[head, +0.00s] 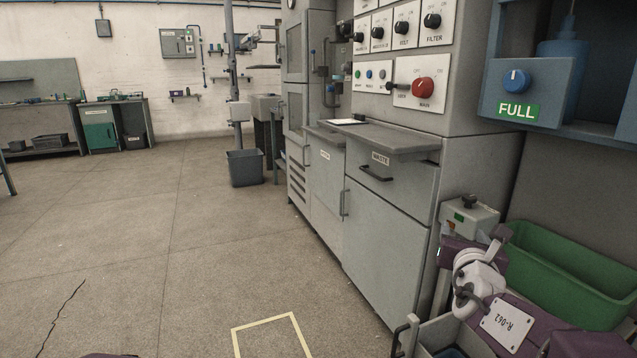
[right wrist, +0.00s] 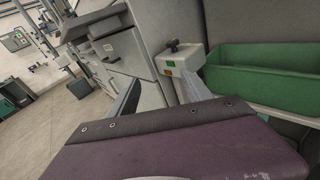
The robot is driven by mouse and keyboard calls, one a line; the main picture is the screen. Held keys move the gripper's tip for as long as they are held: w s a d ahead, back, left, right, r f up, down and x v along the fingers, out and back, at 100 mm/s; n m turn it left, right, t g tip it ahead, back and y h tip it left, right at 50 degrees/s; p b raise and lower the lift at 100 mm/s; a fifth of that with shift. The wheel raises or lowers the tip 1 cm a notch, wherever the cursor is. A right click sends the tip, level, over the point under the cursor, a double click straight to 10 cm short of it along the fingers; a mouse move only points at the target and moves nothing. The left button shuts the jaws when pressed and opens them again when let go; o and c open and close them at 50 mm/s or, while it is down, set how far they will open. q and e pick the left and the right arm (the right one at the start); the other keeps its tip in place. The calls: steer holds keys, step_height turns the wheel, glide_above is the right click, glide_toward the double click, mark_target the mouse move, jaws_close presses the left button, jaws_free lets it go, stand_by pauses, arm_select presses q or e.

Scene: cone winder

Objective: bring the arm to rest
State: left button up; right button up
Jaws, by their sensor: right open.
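My right arm comes in at the lower right of the head view, with purple and white links and a plate reading R-062. Its gripper (head: 473,238) points away from me, in front of a small grey box with a black knob (head: 468,217). In the right wrist view the two grey fingers of the gripper (right wrist: 161,92) stand apart with nothing between them. The same box (right wrist: 180,60) shows beyond them. My left gripper is not in view.
A green bin (head: 565,275) is close on the right of my right arm. A grey cabinet (head: 385,235) with a handled drawer and a control panel (head: 400,85) stands ahead. A blue unit marked FULL (head: 530,90) is at upper right. Open floor (head: 170,240) lies left.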

steer(key=s+a+f+m+g+p, duration=0.1)
steer(key=s+f+m+g+p, duration=0.65)
steer(key=s+f+m, duration=0.4)
steer(key=s+a+f+m+g+y, duration=0.65)
steer(key=s+a+f+m, duration=0.65)
steer(key=m, duration=0.5)
step_height(320, 180, up, 40)
steer(key=d+m+p, duration=0.1)
steer(key=p, duration=3.8)
steer(key=shift+s+f+g, duration=0.15)
steer(key=shift+s+g, duration=0.15)
steer(key=shift+s, duration=0.1)
steer(key=shift+f+m+h, duration=0.1)
steer(key=shift+m+h, duration=0.15)
